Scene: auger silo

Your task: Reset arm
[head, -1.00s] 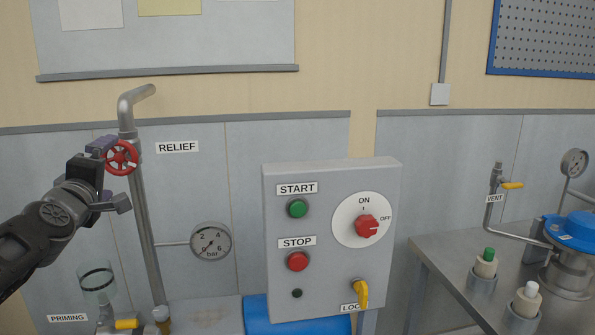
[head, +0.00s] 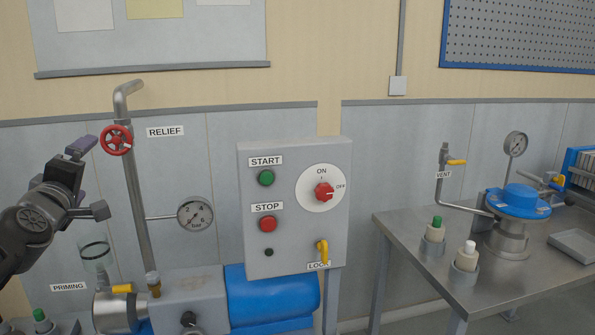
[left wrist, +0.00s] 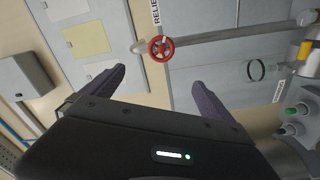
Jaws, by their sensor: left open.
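My left gripper (head: 82,168) is at the left of the head view, open and empty. It stands apart from the red relief handwheel (head: 117,140), below and to the left of it in the picture. The handwheel sits on an upright grey pipe beside the RELIEF label (head: 165,132). In the left wrist view the handwheel (left wrist: 160,48) shows beyond the two spread fingers (left wrist: 155,90), with nothing between them. My right gripper is in neither view.
A grey control box (head: 292,210) with start and stop buttons, a red dial and a yellow lock handle stands at the centre. A pressure gauge (head: 196,215) and blue pump motor (head: 272,295) are near it. A steel table (head: 400,225) with bottles and a blue-lidded vessel (head: 520,200) is at right.

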